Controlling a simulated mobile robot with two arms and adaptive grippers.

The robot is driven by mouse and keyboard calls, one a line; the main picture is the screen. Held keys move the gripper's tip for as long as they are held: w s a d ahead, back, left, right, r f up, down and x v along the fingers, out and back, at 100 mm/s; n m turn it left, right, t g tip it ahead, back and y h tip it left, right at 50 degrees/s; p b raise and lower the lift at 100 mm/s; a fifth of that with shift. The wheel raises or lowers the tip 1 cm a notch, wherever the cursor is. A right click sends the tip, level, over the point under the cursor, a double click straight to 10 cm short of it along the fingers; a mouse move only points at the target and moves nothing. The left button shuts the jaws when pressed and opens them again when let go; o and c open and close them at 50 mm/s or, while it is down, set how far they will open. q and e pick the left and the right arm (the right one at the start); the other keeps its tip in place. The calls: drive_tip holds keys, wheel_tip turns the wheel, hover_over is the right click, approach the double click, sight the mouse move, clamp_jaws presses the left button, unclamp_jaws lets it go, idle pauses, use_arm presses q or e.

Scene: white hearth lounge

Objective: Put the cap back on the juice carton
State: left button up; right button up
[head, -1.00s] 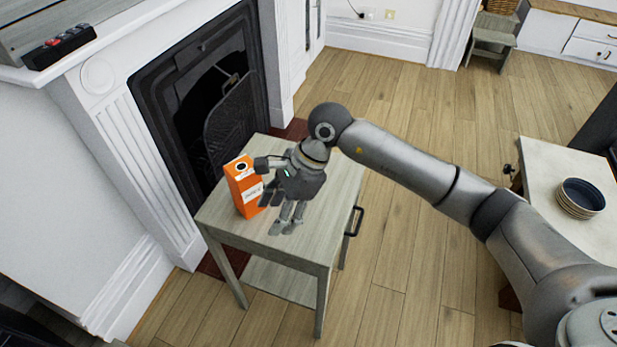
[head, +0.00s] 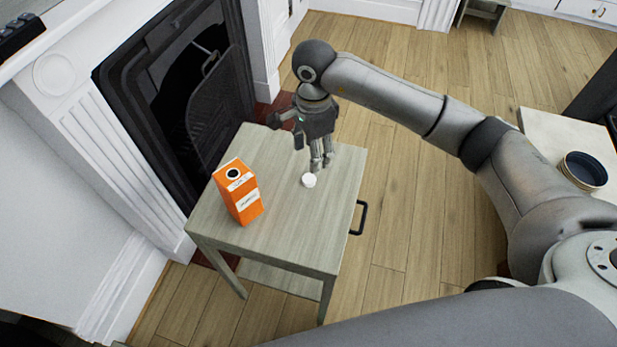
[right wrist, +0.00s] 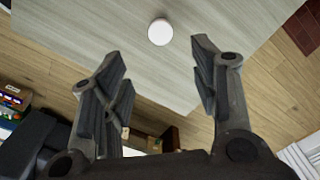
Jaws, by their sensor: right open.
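The orange juice carton (head: 238,193) stands upright on the small grey-green table, with a dark round opening on its top and no cap on it. The white round cap (head: 309,180) lies on the tabletop to the right of the carton. It also shows in the right wrist view (right wrist: 160,31), beyond the fingertips and between their lines. My right gripper (head: 321,164) is open and empty, just above and behind the cap, fingers pointing down. In the right wrist view its two fingers (right wrist: 156,52) are spread apart. My left gripper is not in view.
The small table (head: 280,240) has bare top around the carton and cap, and a dark handle (head: 359,217) on its right side. A fireplace (head: 165,95) stands close on the left. A pale table with stacked dark bowls (head: 583,170) is at the right.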

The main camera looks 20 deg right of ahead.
hover_over(309, 178)
drive_tip(key=f, duration=0.4)
drive_tip(key=shift+d+f, duration=0.15)
drive_tip(key=shift+d, duration=0.2)
drive_tip(key=f, duration=0.1)
drive_tip(key=f+p, duration=0.1)
drive_tip(key=f, duration=0.3)
drive_tip(key=shift+a, duration=0.4)
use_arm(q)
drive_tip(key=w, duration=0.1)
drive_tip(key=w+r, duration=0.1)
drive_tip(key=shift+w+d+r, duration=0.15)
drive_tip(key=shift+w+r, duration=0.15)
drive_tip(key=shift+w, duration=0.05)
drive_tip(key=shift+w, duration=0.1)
use_arm(e)
drive_tip(key=c, duration=0.8)
